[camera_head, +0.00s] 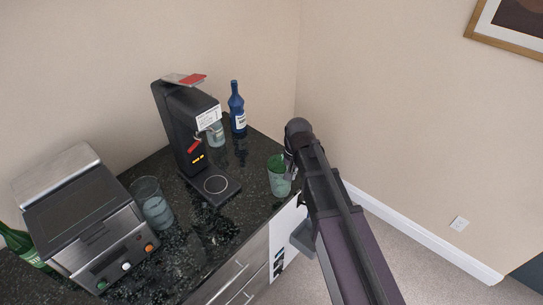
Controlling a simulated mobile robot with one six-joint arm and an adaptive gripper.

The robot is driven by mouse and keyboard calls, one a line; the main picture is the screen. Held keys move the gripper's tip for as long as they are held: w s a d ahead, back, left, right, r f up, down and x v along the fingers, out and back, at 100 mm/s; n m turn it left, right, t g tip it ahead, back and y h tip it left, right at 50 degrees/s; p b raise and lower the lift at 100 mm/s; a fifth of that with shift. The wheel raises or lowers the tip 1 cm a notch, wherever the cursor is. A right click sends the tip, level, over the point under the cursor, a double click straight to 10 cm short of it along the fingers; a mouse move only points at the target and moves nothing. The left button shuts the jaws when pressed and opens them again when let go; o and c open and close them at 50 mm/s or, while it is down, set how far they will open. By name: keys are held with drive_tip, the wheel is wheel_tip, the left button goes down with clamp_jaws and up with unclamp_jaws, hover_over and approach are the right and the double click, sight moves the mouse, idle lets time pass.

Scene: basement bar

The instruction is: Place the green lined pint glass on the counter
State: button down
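The green lined pint glass (278,180) is upright at the right end of the dark speckled counter (255,172). From this angle I cannot tell whether its base touches the counter or hangs just above it. My gripper (289,166) is at the glass's right side, against or very near its wall. The arm hides most of the fingers, so I cannot see whether they grip the glass.
A coffee machine (177,125) with a glass (215,134) by it and a blue bottle (237,110) stand behind. Another clear glass (152,204), a steel appliance (95,225) and a green bottle (24,248) are at left. Some counter left of the green glass is clear.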

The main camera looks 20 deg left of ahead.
drive_tip(key=w+a+f+b, duration=0.1)
drive_tip(key=w+a, duration=0.6)
drive_tip(key=w, duration=0.4)
drive_tip(key=shift+f, duration=0.15)
drive_tip(key=shift+w+a, duration=0.15)
drive_tip(key=f+b, duration=0.3)
drive_tip(key=shift+w+a+f+b, duration=0.3)
drive_tip(key=shift+w+f+b, duration=0.05)
drive_tip(key=shift+w+b, duration=0.05)
drive_tip(key=c, duration=0.8)
unclamp_jaws()
drive_tip(key=shift+r, duration=0.25)
